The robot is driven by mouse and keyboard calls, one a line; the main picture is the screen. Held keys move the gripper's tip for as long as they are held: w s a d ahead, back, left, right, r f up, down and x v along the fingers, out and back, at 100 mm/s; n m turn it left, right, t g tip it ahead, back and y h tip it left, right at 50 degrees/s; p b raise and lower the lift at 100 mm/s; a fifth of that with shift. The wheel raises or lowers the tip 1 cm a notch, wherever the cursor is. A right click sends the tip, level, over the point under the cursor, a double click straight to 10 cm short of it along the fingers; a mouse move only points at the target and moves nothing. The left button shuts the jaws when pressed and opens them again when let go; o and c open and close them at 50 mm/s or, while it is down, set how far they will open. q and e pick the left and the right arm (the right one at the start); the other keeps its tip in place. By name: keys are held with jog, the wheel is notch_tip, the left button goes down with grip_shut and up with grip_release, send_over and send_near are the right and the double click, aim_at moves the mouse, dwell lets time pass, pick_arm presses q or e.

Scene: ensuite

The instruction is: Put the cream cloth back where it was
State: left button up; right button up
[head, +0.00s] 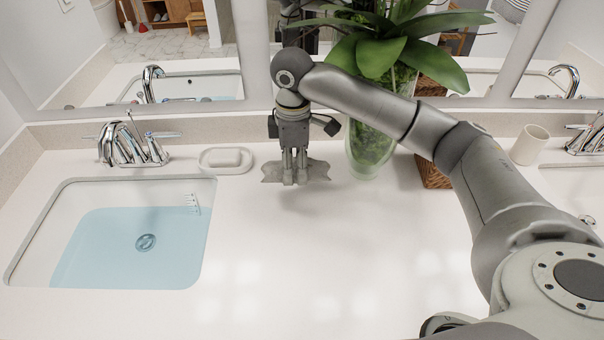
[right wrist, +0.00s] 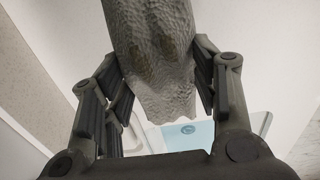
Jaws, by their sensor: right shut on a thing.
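My right gripper (head: 295,181) reaches in from the right and points down over the counter, between the soap dish and the vase. It is shut on a cloth (head: 317,170), which looks greyish-beige and spreads out on both sides of the fingers. A soft shadow lies below the cloth on the counter; whether its edge touches the surface I cannot tell. In the right wrist view the textured cloth (right wrist: 155,50) sits bunched between the fingers (right wrist: 160,85). My left gripper is not in view.
A sink with bluish water (head: 130,245) is at left, a chrome faucet (head: 130,145) behind it. A white soap dish (head: 226,160) stands left of the cloth. A glass vase (head: 370,150) with a leafy plant, a woven basket (head: 432,172) and a cup (head: 530,145) stand right. The front counter (head: 320,265) is clear.

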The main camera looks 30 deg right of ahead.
jog(key=w+d+f, duration=0.2)
jog(key=f, duration=0.1)
jog(key=w+d+f, duration=0.1)
jog(key=f, duration=0.1)
jog(key=shift+w+f, duration=0.1)
jog(key=shift+f, duration=0.1)
notch_tip(320, 180, down, 3)
jog(key=shift+w+d+p, duration=0.1)
jog(key=shift+d+p, duration=0.05)
jog(key=shift+p, duration=0.65)
jog(key=shift+f, duration=0.2)
jog(key=shift+f, duration=0.15)
jog(key=o, duration=0.9)
notch_tip(320, 180, up, 12)
jog(key=b, duration=0.2)
jog(key=shift+r, duration=0.2)
jog(key=shift+f, duration=0.1)
